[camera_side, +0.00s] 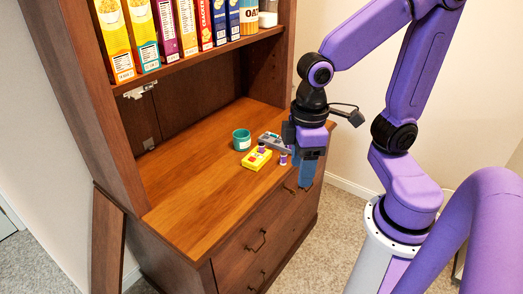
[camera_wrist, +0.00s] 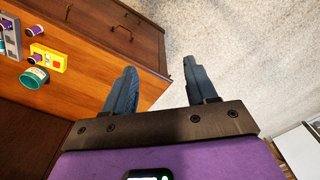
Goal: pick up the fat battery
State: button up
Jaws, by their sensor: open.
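Small purple-and-white batteries lie on the wooden counter. One (camera_side: 283,159) is near the counter's front edge, and another (camera_side: 262,148) is by the yellow box. In the wrist view one battery (camera_wrist: 35,31) shows at the upper left, and another (camera_wrist: 35,59) is beside the yellow box. They are too small to tell surely which is the fat one. My gripper (camera_side: 307,178) points down just right of the front-edge battery. In the wrist view my gripper (camera_wrist: 159,68) is open and empty, its fingers beyond the counter edge with drawer fronts and carpet behind.
A yellow box (camera_side: 256,158), a teal cup (camera_side: 241,140) and a grey device (camera_side: 271,140) sit close to the batteries. Cereal boxes (camera_side: 170,30) fill the shelf above. The left part of the counter (camera_side: 190,200) is clear.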

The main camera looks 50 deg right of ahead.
jog(key=w+d+m, duration=0.1)
jog(key=w+m, duration=0.7)
jog(key=w, duration=0.6)
jog(key=m, duration=1.9)
send_over(262, 144)
notch_tip(262, 144, down, 8)
jog(key=f, duration=1.2)
jog(key=shift+w, duration=0.35)
jog(key=shift+s+f, duration=0.15)
jog(key=shift+f, duration=1.2)
jog(key=shift+s+f, duration=0.15)
jog(key=shift+f, duration=1.2)
grip_shut()
